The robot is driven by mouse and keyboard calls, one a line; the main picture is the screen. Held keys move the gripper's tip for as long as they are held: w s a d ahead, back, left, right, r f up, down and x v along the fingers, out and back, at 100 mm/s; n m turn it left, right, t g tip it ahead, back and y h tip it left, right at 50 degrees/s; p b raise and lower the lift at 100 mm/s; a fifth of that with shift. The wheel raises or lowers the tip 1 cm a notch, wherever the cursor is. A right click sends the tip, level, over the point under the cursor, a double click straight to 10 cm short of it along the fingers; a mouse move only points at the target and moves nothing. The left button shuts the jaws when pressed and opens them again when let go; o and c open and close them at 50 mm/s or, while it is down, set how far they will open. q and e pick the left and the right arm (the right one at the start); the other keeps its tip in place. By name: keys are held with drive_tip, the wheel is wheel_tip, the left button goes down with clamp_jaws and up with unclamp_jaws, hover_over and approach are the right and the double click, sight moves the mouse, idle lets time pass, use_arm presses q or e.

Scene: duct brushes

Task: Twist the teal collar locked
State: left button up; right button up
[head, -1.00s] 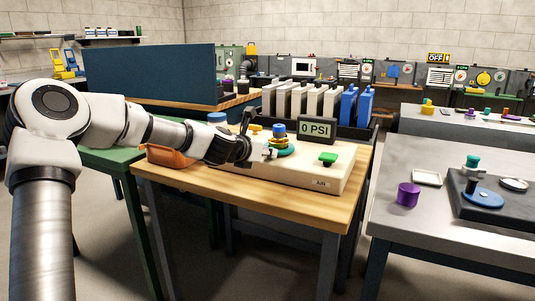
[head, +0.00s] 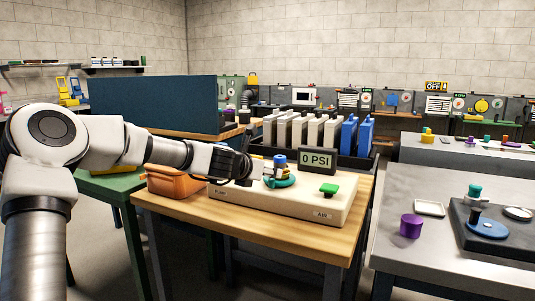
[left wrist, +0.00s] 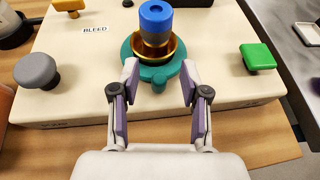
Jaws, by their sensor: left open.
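The teal collar (left wrist: 158,73) is a ring with a small tab toward me, around the base of a brass-coloured seat with a blue-topped grey fitting (left wrist: 155,22) standing upright in it. In the head view the collar (head: 280,182) sits on the cream panel, partly hidden by my left gripper. My left gripper (left wrist: 159,82) is open, its two purple-padded fingers on either side of the collar's tab and near edge. I cannot tell whether the fingers touch it. It also shows at the collar's left in the head view (head: 262,170). My right gripper is not in view.
The cream panel (left wrist: 60,108) carries a green knob (left wrist: 257,56), a grey knob (left wrist: 37,71) and a BLEED label. A 0 PSI display (head: 317,160) stands behind it. An orange bin (head: 172,182) is at the left. A grey table (head: 400,255) with a purple cylinder is at the right.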

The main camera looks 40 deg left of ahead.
use_arm(q)
wheel_tip(320, 180, up, 7)
drive_tip(key=shift+f, duration=0.2)
idle(0.3)
idle(0.5)
